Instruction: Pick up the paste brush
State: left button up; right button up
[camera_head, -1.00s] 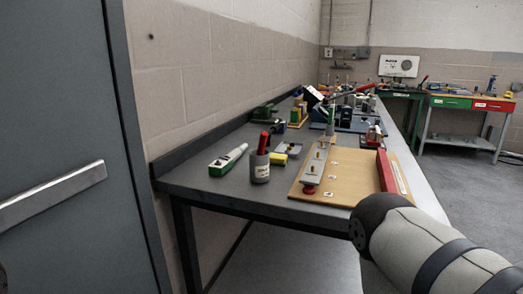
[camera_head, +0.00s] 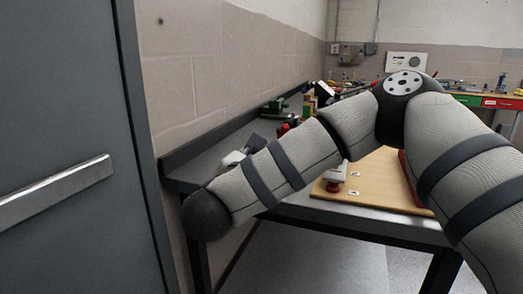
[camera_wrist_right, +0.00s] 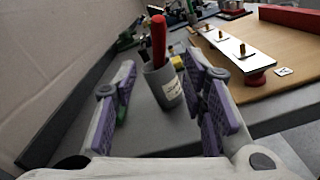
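A grey cup (camera_wrist_right: 162,88) with a white label stands upright on the bench in the right wrist view. A tool with a red handle (camera_wrist_right: 159,38), which looks like the paste brush, sticks up out of it beside a darker handle. Its lower end is hidden in the cup. My right gripper (camera_wrist_right: 160,68) is open, its purple-padded fingers spread to the left and right of the cup in the picture, with nothing held between them. In the head view my right arm covers the cup. My left gripper is not in view.
A wooden board (camera_wrist_right: 285,50) with a metal bar (camera_wrist_right: 238,47) and a red block (camera_wrist_right: 290,17) lies to the right of the cup. A yellow item (camera_wrist_right: 177,62) sits just behind it. The wall runs along the left. Several items crowd the bench further back.

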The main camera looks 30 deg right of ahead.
jog(key=x, duration=0.3)
jog(key=b+x, duration=0.1)
jog(key=x, duration=0.6)
jog(key=shift+w+f+b, duration=0.25)
jog(key=shift+f+b, duration=0.05)
jog(key=shift+f, duration=0.05)
jog(key=shift+w+d, duration=0.3)
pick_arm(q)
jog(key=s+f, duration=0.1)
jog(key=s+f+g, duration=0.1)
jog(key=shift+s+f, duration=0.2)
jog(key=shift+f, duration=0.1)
pick_arm(e)
jog(key=shift+f, duration=0.1)
grip_shut()
